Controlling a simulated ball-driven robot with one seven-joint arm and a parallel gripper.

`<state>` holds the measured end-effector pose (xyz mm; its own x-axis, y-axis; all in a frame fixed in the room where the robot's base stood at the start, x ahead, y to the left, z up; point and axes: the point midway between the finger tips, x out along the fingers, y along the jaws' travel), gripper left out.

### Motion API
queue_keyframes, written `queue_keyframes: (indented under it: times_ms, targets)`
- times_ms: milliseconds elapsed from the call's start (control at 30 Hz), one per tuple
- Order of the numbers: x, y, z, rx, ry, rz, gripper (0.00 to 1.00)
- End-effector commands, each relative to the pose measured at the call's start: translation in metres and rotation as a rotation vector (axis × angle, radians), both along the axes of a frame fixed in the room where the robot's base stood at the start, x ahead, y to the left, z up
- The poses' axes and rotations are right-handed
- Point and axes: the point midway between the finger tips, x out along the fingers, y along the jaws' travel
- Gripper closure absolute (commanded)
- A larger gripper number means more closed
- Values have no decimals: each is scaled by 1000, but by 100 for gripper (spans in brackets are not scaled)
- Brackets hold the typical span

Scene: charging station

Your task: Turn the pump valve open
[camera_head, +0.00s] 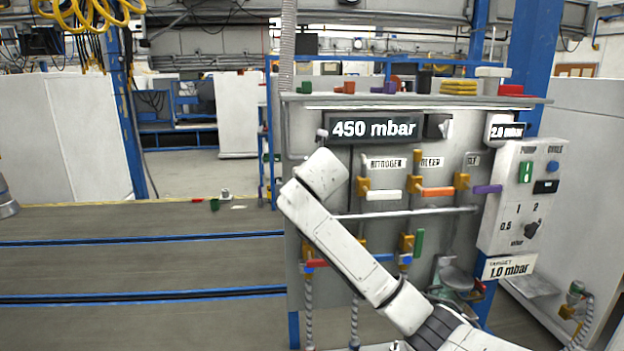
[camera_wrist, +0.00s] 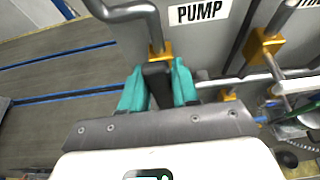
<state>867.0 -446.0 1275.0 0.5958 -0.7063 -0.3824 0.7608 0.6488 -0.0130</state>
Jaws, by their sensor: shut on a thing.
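The pump valve shows in the wrist view, with a yellow-brass body (camera_wrist: 160,50) on a grey pipe left of the PUMP label (camera_wrist: 198,11). Its dark lever handle (camera_wrist: 157,74) points from the body toward my gripper. My gripper (camera_wrist: 159,88) has its two teal fingers on either side of this handle and is shut on it. In the head view, my white arm reaches up and left across the panel and hides the pump valve and my fingers.
The grey panel (camera_head: 342,225) carries a white-handled nitrogen valve (camera_head: 383,195), an orange-handled bleed valve (camera_head: 437,191) and a purple-handled valve (camera_head: 487,189). A display (camera_head: 374,128) reads 450 mbar. A control box (camera_head: 522,200) is at the right. Floor left of the panel is mostly clear.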

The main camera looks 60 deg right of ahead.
Motion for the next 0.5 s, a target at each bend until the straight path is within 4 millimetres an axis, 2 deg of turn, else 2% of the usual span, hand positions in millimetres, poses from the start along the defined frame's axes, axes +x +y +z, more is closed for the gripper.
queue_keyframes:
  times_ms: [300,333,500]
  targets:
    - [0,0,-2,0,6,1,100]
    - [0,0,-2,-1,6,1,69]
    - [0,1,-1,-1,4,2,53]
